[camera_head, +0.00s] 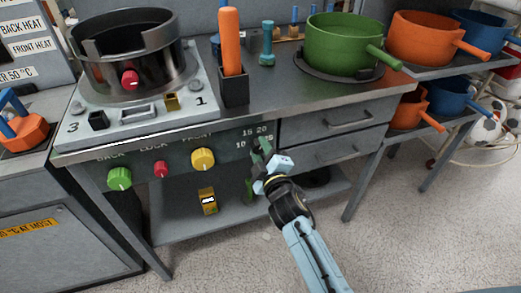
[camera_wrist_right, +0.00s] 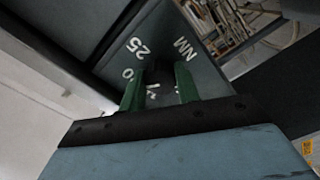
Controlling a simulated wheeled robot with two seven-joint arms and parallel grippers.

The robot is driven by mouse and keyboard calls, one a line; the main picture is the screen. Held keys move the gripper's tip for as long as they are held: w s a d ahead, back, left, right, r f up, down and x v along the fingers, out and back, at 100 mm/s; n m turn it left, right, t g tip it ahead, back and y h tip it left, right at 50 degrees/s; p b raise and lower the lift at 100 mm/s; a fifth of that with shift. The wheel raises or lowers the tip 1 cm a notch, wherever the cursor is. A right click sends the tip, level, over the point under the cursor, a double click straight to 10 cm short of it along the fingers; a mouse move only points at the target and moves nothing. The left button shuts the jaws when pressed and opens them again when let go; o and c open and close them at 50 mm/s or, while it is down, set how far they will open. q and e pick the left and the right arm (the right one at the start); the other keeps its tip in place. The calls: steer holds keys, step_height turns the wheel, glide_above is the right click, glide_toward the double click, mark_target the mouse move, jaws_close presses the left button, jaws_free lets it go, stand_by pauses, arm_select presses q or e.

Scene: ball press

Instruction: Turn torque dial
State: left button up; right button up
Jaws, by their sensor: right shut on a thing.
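The torque dial (camera_wrist_right: 160,72) is a small dark knob on the grey front panel of the bench. Printed numbers such as 25 and the letters NM stand around it in the right wrist view. My right gripper (camera_wrist_right: 159,92) has its two green fingers on either side of the dial and is shut on it. In the head view my right gripper (camera_head: 262,158) reaches the panel just below the numbers 15, 20 and 10. There the arm and fingers mostly hide the dial, so its pointer setting cannot be read. My left gripper is not in view.
Green (camera_head: 119,178), red (camera_head: 161,169) and yellow (camera_head: 203,159) knobs sit left on the same panel. Above stand a dark press pot (camera_head: 135,60), an orange-handled tool (camera_head: 230,40) and a green pot (camera_head: 343,45). A lower shelf (camera_head: 175,228) lies under the panel.

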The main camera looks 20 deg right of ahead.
stand_by(0.3)
steer(key=o, duration=0.7)
steer(key=shift+o, duration=1.3)
steer(key=shift+s, duration=0.1)
